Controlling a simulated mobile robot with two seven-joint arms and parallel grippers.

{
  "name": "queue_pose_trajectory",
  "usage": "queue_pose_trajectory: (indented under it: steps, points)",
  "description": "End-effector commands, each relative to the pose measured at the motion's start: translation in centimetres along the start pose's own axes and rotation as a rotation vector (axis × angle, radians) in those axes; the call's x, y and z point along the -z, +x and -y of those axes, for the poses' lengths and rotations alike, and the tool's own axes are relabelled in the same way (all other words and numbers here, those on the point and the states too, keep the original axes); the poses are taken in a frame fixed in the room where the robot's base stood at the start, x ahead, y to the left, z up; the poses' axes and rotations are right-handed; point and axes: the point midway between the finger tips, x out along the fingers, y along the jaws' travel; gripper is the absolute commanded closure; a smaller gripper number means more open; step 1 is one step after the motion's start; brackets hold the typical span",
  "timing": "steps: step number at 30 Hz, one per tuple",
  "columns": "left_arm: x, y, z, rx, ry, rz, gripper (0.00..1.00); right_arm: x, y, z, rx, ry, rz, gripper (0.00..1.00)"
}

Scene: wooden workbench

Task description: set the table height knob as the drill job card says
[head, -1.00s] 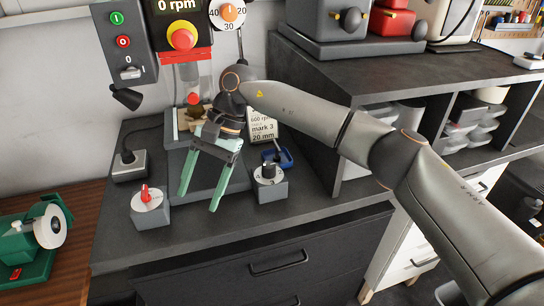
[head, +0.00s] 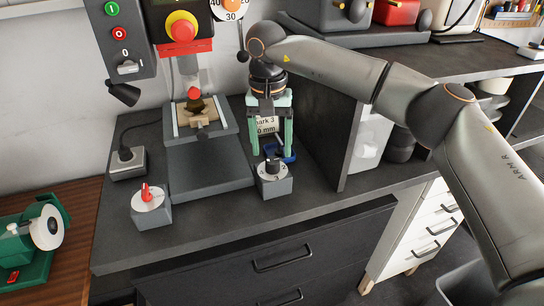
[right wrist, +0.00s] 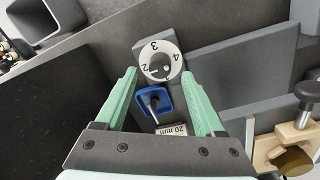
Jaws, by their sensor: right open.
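The dial knob (head: 272,165) is black and sits on a grey box with a white numbered dial, at the bench front. In the right wrist view the white dial (right wrist: 160,60) shows 2, 3 and 4; I cannot tell its setting. The job card (head: 267,126) stands behind, partly hidden by my gripper; "mark 3" is partly legible and "20 mm" shows in the right wrist view. My right gripper (head: 271,150) is open and empty, its green fingers pointing down above and just behind the knob, apart from it. My left gripper is not in view.
A red knob (head: 147,192) on another grey box stands left. The drill's grey base (head: 208,166) lies between them, with a vise and wood piece behind. A shelf's side panel (head: 352,145) stands right.

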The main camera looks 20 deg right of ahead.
Motion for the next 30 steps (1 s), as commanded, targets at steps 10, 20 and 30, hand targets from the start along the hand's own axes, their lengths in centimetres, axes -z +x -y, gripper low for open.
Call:
queue_pose_trajectory:
  steps: [10,20,30]
  points:
    - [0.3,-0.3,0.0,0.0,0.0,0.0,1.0,-0.1,3.7,0.0,0.001,0.0,0.0,0.29]
    - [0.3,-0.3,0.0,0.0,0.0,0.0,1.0,0.0,3.8,0.0,0.001,0.0,0.0,0.35]
    - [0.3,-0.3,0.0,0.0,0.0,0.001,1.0,0.0,3.8,0.1,0.001,0.0,0.0,0.73]
